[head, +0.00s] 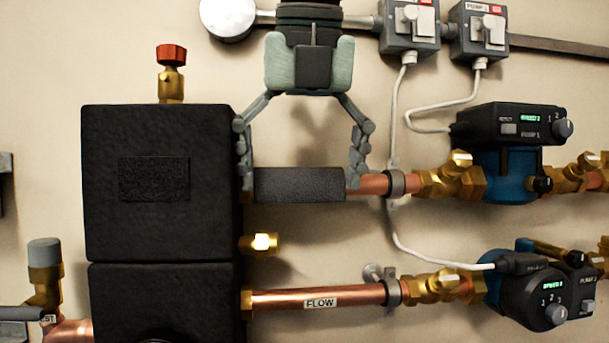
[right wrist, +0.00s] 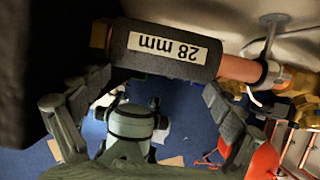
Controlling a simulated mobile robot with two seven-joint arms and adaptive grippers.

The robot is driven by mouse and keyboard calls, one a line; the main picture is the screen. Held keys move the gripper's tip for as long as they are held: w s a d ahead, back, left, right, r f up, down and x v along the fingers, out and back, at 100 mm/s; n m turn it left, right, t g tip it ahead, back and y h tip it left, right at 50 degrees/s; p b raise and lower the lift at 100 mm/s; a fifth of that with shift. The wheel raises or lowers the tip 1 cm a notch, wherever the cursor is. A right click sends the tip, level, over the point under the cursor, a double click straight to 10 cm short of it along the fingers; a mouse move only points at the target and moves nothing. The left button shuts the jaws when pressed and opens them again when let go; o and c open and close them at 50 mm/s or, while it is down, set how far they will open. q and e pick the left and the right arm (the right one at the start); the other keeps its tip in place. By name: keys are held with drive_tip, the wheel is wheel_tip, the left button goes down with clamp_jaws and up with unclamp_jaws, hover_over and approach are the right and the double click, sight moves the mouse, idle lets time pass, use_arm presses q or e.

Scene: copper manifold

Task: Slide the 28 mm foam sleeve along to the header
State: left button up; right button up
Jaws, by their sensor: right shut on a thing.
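The black foam sleeve (head: 300,185) is around the upper copper pipe (head: 373,184), just right of the black-clad header (head: 160,230). A thin strip of brass and copper shows between the sleeve's left end and the header. In the right wrist view the sleeve (right wrist: 165,50) bears an upside-down "28 mm" label. My right gripper (head: 302,165) reaches down from above and is shut on the sleeve lengthwise, one finger at each end. Its left finger is close against the header's side; I cannot tell if they touch. My left gripper is not in view.
A pipe clip (head: 396,184) and brass valve (head: 452,180) sit right of the sleeve. Two blue pumps (head: 507,178) are further right. A brass stub (head: 262,242) and the FLOW pipe (head: 320,299) lie below. A white cable (head: 393,120) hangs near the clip.

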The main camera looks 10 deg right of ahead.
drive_tip(key=o, duration=0.8)
drive_tip(key=shift+a, duration=0.1)
drive_tip(key=shift+r, duration=0.1)
drive_tip(key=v, duration=1.2)
drive_tip(key=shift+s, duration=0.1)
